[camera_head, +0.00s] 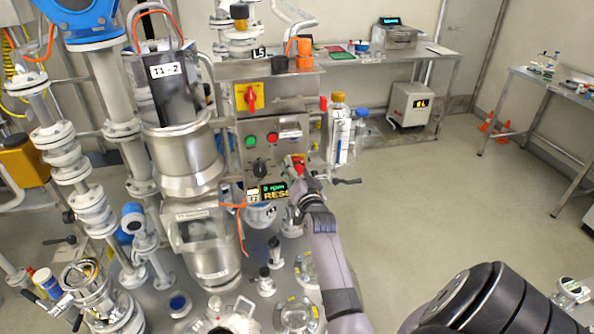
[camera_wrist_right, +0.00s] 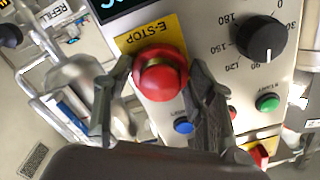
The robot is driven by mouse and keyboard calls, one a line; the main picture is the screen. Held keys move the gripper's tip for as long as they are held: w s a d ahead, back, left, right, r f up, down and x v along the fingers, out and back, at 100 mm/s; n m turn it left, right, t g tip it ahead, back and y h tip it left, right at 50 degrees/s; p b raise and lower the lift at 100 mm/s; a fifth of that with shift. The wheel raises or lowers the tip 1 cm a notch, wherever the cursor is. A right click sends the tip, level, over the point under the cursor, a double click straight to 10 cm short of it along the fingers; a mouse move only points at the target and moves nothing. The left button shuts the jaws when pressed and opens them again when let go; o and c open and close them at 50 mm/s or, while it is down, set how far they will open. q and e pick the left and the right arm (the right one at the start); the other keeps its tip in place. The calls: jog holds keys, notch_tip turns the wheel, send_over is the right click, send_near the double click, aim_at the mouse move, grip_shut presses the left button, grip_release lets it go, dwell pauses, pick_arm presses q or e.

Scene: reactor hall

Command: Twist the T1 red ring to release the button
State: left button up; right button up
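The red ring of the E-stop button (camera_wrist_right: 160,76) stands on a yellow E-STOP plate (camera_wrist_right: 150,36) on the grey panel. In the head view this red button (camera_head: 298,163) shows small at the panel's lower right, partly covered by my right gripper. My right gripper (camera_head: 303,186) is at the panel. In the right wrist view its fingers (camera_wrist_right: 160,72) lie on both sides of the red ring, tips against its edges as far as I can see. A T1 display (camera_head: 267,192) reads 0 rpm beside the button. My left gripper is not in view.
Near the ring are a blue button (camera_wrist_right: 183,125), a green button (camera_wrist_right: 267,102) and a black dial (camera_wrist_right: 261,39). The steel reactor vessel (camera_head: 180,155) stands left of the panel. Bottles (camera_head: 339,130) stand right of it. The floor (camera_head: 430,190) at right is clear.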

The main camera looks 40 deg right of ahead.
jog(key=o, duration=0.3)
jog(key=v, duration=1.2)
dwell(0.7)
